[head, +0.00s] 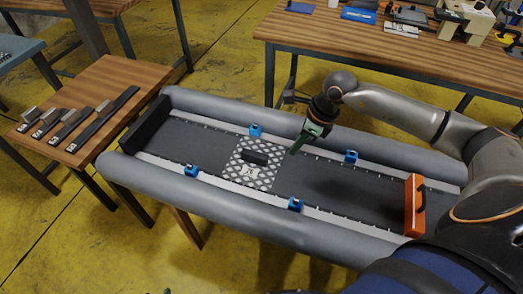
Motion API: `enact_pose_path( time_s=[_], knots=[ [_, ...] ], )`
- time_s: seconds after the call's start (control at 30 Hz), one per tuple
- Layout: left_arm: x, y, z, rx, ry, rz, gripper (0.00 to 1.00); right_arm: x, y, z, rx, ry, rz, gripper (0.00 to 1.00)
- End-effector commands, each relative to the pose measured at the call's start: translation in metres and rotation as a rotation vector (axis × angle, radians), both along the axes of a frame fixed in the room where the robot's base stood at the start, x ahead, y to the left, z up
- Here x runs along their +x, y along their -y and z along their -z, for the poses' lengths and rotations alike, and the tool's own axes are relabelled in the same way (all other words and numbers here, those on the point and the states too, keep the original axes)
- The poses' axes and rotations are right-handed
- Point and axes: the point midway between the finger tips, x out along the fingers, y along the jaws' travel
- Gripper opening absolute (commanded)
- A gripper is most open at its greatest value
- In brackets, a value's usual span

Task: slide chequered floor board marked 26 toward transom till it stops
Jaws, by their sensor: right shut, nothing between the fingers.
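The silver chequered floor board (267,180) lies flat on the dark boat floor (330,186), between the two grey tubes. It has a black block on top and a small pale label whose number is too small to read. A black upright panel (146,124) closes the left end of the boat. An orange panel (412,207) with a dark handle stands across the right end. I cannot tell for sure which is the transom. A small green tip at the bottom edge may be my left gripper.
Blue clamps (295,204) sit along both pale side rails (225,184). The floor left of the board is clear up to the black panel. A wooden table (83,72) with several bars stands at left; a cluttered workbench (330,33) stands behind.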

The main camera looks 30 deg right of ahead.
Motion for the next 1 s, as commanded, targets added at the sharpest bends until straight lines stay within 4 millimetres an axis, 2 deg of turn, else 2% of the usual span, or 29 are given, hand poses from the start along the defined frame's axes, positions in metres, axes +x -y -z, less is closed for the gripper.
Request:
enact_pose_path(
  time_s=[0.03, 0.1, 0.23, 0.63, 0.8, 1.0],
  knots=[
    [-0.001, 0.0, 0.002, 0.001, -0.003, 0.002, 0.5, 0.001, 0.01, 0.0, -0.036, 0.003, 0.0, 0.0],
    [-0.001, 0.0, 0.003, 0.003, -0.004, 0.003, 0.5, 0.002, 0.015, 0.001, -0.059, 0.001, 0.001, 0.0],
    [-0.001, -0.001, 0.003, 0.005, -0.006, 0.005, 0.5, 0.005, 0.012, 0.015, -0.058, -0.001, 0.0, 0.0],
    [-0.001, -0.001, 0.01, 0.006, -0.009, 0.005, 0.5, 0.023, -0.006, 0.096, -0.052, 0.0, 0.001, 0.0],
    [0.0, 0.0, 0.006, 0.005, -0.006, 0.006, 0.5, 0.042, -0.021, 0.093, -0.053, 0.003, 0.0, 0.0],
    [0.0, 0.0, 0.005, 0.003, -0.004, 0.007, 0.5, 0.052, -0.029, 0.094, -0.055, 0.002, 0.0, 0.0]
  ],
)
